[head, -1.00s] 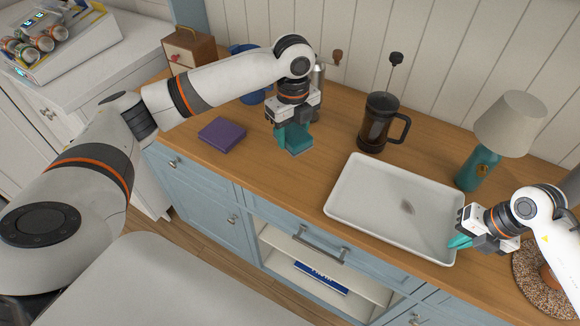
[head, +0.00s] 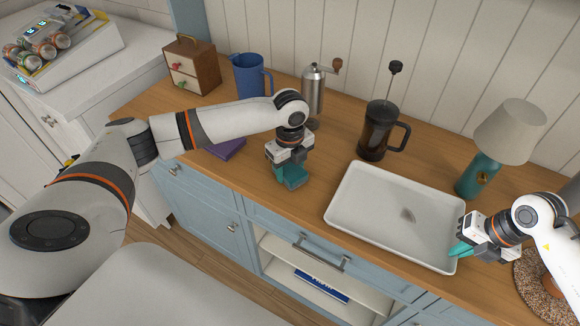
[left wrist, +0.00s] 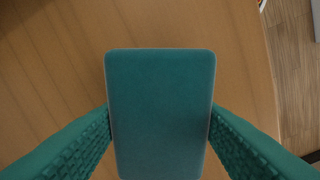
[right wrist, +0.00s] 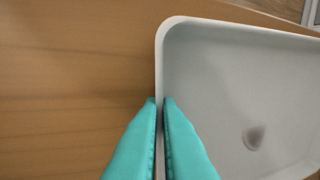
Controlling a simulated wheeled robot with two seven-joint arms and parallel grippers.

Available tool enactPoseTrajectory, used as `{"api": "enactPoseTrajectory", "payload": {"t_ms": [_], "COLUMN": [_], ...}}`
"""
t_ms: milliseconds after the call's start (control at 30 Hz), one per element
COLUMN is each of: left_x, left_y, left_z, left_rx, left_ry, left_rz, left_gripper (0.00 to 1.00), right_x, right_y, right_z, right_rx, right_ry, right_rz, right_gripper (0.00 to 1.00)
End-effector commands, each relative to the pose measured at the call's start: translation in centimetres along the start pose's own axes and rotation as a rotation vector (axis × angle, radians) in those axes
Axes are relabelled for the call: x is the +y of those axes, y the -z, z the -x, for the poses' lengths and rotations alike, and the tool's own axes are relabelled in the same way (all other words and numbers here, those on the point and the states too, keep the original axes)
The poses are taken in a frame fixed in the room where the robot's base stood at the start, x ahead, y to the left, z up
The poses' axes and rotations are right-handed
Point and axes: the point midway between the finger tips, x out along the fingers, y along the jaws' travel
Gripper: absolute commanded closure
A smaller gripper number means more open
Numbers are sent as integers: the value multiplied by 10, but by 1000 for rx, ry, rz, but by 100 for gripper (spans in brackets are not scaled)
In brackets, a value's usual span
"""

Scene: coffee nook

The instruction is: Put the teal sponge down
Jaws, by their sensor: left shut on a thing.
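The teal sponge (head: 293,181) is between the fingers of my left gripper (head: 289,165), over the wooden counter between the purple book and the tray. In the left wrist view the sponge (left wrist: 160,110) appears as a rounded teal block with a finger at each side, wood beneath it. I cannot tell whether it touches the counter. My right gripper (head: 459,249) is at the right front corner of the white tray (head: 345,205). In the right wrist view its teal fingertips (right wrist: 159,101) lie close together on either side of the tray's rim (right wrist: 160,60).
A dark smudge (head: 407,215) marks the tray. A purple book (head: 226,149) lies left of my left gripper, partly covered by the arm. Bare wood shows around the sponge.

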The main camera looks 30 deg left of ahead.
Motion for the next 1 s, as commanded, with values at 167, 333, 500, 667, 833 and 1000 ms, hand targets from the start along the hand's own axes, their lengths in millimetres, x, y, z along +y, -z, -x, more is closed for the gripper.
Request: {"api": "enactPoseTrajectory", "payload": {"t_ms": [167,333,500,667,833,1000], "left_x": [0,0,0,1,1,1], "left_y": [0,0,0,0,0,0], "left_z": [-2,-2,-2,6,36,74], "left_rx": [-1,0,0,0,1,1], "left_ry": [0,0,0,-3,-5,-5], "left_rz": [0,0,0,1,0,-1], "left_gripper": [43,26,26,26,26,26], "right_x": [0,0,0,0,0,0], "right_y": [0,0,0,0,0,0], "right_z": [0,0,0,0,0,0], "right_rx": [0,0,0,0,0,0], "right_ry": [0,0,0,0,0,0], "right_rz": [0,0,0,0,0,0], "right_gripper": [100,100,100,100,100,100]}}
